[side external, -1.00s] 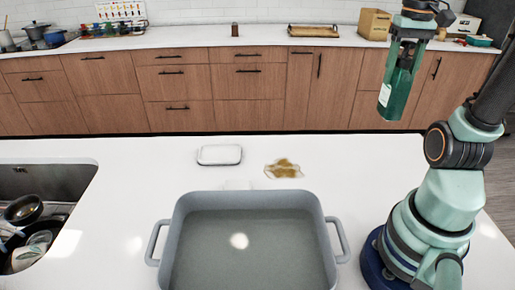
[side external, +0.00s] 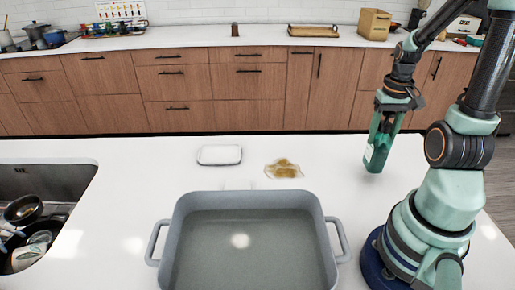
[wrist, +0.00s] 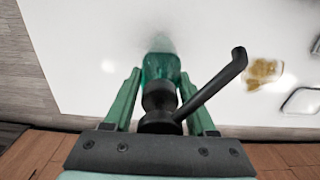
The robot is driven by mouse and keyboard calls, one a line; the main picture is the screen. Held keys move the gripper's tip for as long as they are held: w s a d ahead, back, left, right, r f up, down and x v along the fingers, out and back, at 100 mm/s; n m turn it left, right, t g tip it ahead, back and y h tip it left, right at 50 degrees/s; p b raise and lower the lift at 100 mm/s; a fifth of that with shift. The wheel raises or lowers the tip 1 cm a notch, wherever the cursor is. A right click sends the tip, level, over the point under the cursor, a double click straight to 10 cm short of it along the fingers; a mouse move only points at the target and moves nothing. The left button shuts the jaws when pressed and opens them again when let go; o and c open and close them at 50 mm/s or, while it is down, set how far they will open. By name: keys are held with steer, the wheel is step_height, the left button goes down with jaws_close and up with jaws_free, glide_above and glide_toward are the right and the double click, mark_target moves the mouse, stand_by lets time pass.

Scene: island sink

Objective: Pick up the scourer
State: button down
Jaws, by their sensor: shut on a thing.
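My gripper (side external: 386,118) is shut on a green pump bottle (side external: 378,150) with a pale label, upright at the right of the white counter. The bottle's base is at or just above the counter; I cannot tell if it touches. In the wrist view the bottle (wrist: 162,68) is between the fingers (wrist: 160,95), its black pump spout pointing up and right. A white rounded flat piece (side external: 219,154) lies left of centre on the counter; I cannot tell whether it is the scourer. No other clear scourer shows.
A yellow-brown patch (side external: 284,169) marks the counter between the white piece and the bottle; it also shows in the wrist view (wrist: 264,72). A large grey two-handled tub (side external: 184,215) holds water at the front. A sink (side external: 50,180) with dishes is at left.

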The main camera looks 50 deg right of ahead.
steer(key=shift+f, duration=1.45)
steer(key=shift+c, duration=1.1)
jaws_free()
steer(key=shift+f, duration=0.15)
step_height(320, 180, up, 12)
steer(key=w+a+r+n+t+h, duration=0.1)
steer(key=w+a+r+n+t, duration=0.1)
steer(key=w+a, duration=0.6)
steer(key=a+r+n, duration=0.1)
steer(key=a+n, duration=0.1)
steer(key=shift+a+n+t, duration=0.4)
steer(key=shift+o, duration=1.1)
steer(key=w+a+r+n+t, duration=0.1)
steer(key=a+n, duration=0.1)
steer(key=a, duration=0.4)
steer(key=w+a+r+n+t+y, duration=0.1)
steer(key=a+n, duration=0.1)
steer(key=a, duration=0.3)
steer(key=shift+a+t, duration=0.4)
